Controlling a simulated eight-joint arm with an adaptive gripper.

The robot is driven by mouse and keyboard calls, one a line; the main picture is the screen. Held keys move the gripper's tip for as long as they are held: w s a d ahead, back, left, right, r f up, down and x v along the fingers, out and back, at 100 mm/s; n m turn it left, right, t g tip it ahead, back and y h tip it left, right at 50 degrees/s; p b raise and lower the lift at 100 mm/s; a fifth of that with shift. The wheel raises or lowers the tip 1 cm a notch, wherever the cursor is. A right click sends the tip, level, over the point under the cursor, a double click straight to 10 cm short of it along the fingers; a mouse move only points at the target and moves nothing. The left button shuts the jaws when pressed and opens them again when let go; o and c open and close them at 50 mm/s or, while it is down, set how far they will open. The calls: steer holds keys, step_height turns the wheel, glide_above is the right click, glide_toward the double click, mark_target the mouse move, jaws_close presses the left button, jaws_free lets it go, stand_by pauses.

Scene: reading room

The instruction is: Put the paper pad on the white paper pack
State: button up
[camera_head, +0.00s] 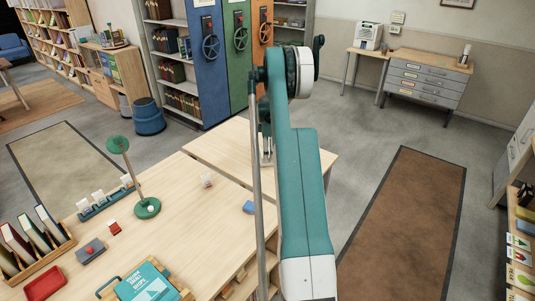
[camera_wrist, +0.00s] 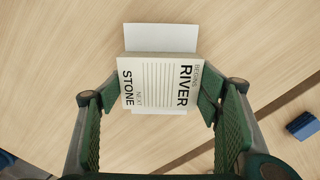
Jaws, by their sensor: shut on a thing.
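The paper pad (camera_wrist: 160,88), cream with lined text and the words RIVER and STONE, is between the green fingers of my gripper (camera_wrist: 161,100) in the wrist view. My gripper is shut on its left and right sides. The white paper pack (camera_wrist: 160,37) lies on the table under the pad. Its far part shows beyond the pad and a thin strip shows at the near side; the pad hides the rest. I cannot tell whether pad and pack touch. In the head view my arm mostly hides the gripper, pad and pack.
A blue block (camera_head: 249,207) lies on the table, also at the right in the wrist view (camera_wrist: 303,126). A small whitish object (camera_head: 207,180) and a green lamp (camera_head: 147,208) stand to the left. A seam crosses the table. Bare wood surrounds the pack.

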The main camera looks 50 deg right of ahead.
steer(key=shift+f, duration=0.15)
steer(key=o, duration=0.9)
step_height(320, 180, up, 12)
steer(key=shift+r+p, duration=0.15)
steer(key=shift+p, duration=0.25)
stand_by(0.7)
